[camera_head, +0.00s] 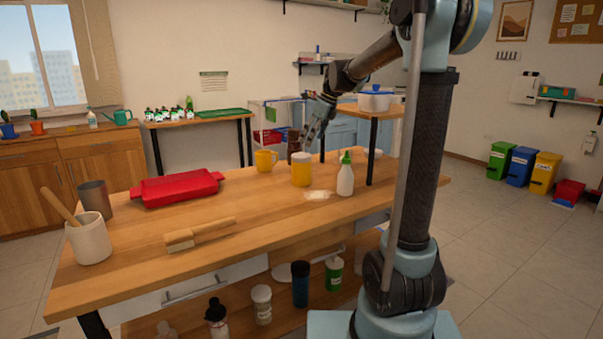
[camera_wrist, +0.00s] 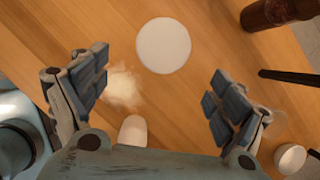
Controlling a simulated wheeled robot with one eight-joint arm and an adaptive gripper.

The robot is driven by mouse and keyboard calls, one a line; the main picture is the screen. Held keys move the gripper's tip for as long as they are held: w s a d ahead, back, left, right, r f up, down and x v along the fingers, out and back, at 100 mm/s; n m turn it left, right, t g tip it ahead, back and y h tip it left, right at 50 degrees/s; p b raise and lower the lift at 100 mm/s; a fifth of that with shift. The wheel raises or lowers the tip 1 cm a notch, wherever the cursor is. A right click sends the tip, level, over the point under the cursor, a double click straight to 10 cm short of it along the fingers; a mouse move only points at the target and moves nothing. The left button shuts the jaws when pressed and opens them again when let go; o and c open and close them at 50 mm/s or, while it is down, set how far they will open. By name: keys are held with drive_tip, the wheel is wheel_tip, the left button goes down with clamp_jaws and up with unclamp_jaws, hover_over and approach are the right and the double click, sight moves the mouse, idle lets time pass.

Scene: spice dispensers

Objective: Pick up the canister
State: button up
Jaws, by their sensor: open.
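A yellow canister (camera_head: 301,175) with a pale lid stands upright on the wooden table. In the wrist view a round white top (camera_wrist: 164,45), which looks like its lid, lies beyond the space between my fingers. My gripper (camera_head: 308,145) is above the table, close behind and slightly above the canister in the head view. In the wrist view my gripper (camera_wrist: 158,97) is open, with its two padded fingers wide apart and nothing between them. The canister's side is hidden in the wrist view.
A white bottle with a green top (camera_head: 345,177) stands right of the canister, by a pale powder patch (camera_head: 317,195). A yellow mug (camera_head: 265,160) and a brown jar (camera_wrist: 275,12) are also near. A red tray (camera_head: 178,188) and a brush (camera_head: 200,233) lie left.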

sight(304, 155)
drive_tip(key=x, duration=0.9)
drive_tip(key=shift+f, duration=0.15)
drive_tip(key=shift+w+a+x, duration=0.1)
drive_tip(key=shift+w+x, duration=0.05)
drive_tip(key=shift+x, duration=1.15)
drive_tip(key=shift+w+a+x, duration=0.1)
drive_tip(key=shift+w+x, duration=0.1)
drive_tip(key=shift+x, duration=1.05)
drive_tip(key=c, duration=1.2)
